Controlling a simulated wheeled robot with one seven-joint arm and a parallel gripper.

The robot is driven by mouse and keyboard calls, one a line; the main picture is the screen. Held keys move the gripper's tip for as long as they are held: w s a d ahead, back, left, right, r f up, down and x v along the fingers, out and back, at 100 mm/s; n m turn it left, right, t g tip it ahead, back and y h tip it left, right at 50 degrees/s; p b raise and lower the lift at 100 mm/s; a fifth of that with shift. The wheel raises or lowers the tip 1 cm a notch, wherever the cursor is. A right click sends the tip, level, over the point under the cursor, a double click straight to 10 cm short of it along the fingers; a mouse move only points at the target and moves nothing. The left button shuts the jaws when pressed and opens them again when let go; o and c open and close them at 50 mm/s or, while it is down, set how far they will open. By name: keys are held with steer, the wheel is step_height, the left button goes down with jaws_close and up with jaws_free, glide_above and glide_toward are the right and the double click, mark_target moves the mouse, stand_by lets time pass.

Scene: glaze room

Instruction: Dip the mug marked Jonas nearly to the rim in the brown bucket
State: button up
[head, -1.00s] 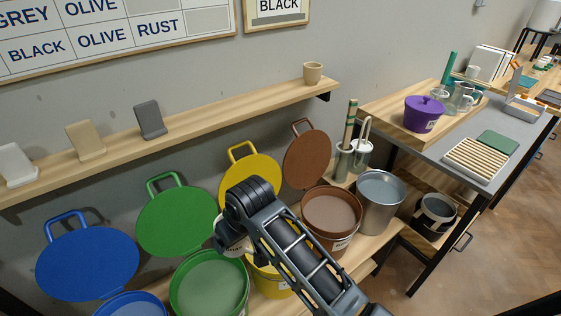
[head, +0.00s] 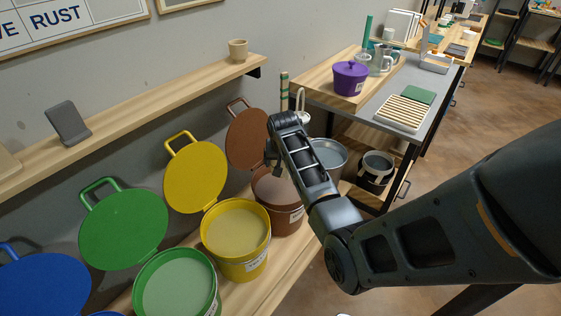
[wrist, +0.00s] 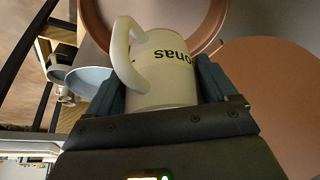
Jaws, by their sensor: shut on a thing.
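My gripper (wrist: 163,92) is shut on a cream mug (wrist: 160,62), with a jaw on each side of its body. The letters "onas" show on the mug, upside down in the wrist view, and its handle is at the left. In the head view my gripper (head: 274,166) is over the brown bucket (head: 288,218); the mug is hidden there. The bucket holds a brownish liquid, and its rim also shows beyond the mug in the wrist view (wrist: 207,32). I cannot tell whether the mug touches the liquid.
The brown lid (head: 245,139) stands upright behind its bucket. The yellow bucket (head: 238,262) and green bucket (head: 160,308) are to the left. A grey metal bucket (head: 330,158) is close on the right. A shelf with a beige cup (head: 238,50) is above.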

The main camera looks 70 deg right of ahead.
steer(key=shift+f+b, duration=2.2)
steer(key=shift+f, duration=0.15)
steer(key=shift+f+b, duration=0.95)
steer(key=shift+f, duration=0.8)
steer(key=shift+f, duration=0.1)
step_height(320, 180, down, 8)
steer(key=b, duration=0.5)
steer(key=shift+f, duration=0.25)
step_height(320, 180, up, 10)
steer(key=p, duration=0.9)
steer(key=shift+r, duration=0.25)
stand_by(1.1)
